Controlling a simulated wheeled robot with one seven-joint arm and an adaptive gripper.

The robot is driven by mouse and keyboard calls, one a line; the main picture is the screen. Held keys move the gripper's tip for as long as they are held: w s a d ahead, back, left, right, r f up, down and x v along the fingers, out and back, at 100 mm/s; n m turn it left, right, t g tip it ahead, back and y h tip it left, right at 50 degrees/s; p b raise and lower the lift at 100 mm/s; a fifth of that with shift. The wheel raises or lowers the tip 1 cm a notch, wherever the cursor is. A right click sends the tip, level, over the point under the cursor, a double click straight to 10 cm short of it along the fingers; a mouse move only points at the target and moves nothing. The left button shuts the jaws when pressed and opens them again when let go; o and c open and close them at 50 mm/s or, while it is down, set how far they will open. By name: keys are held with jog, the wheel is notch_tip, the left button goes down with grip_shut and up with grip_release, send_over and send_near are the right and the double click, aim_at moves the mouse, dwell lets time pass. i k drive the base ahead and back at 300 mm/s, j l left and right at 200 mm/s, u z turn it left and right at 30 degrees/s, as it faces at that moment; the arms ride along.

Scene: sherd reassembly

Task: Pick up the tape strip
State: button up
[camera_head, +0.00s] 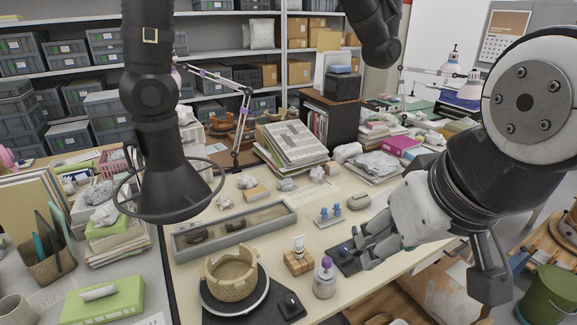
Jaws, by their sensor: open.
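I cannot pick out the tape strip with certainty. A small blue item (345,248) lies on a dark pad (350,262), close to my gripper's fingertips and partly hidden by them. My gripper (362,247) is open, low over the right part of the table, its fingers pointing left over the pad. I cannot tell whether they touch anything. A small grey stand with blue parts (328,215) is just behind and left of the fingers. A tan, broken-rimmed pot (230,272) stands on a round dark turntable (252,306) at the front left.
A purple-capped bottle (324,278) and a white tube (298,245) on a cork block (299,263) stand left of my gripper. A long grey tray (272,218) holds dark sherds. Stacked papers (292,145) line the back.

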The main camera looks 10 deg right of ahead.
aim_at(323, 210)
jog(key=z, duration=0.25)
jog(key=i+l+u, duration=0.2)
jog(key=i, duration=0.2)
jog(key=i+l+u, duration=0.1)
jog(key=i+u, duration=0.15)
jog(key=i, duration=0.2)
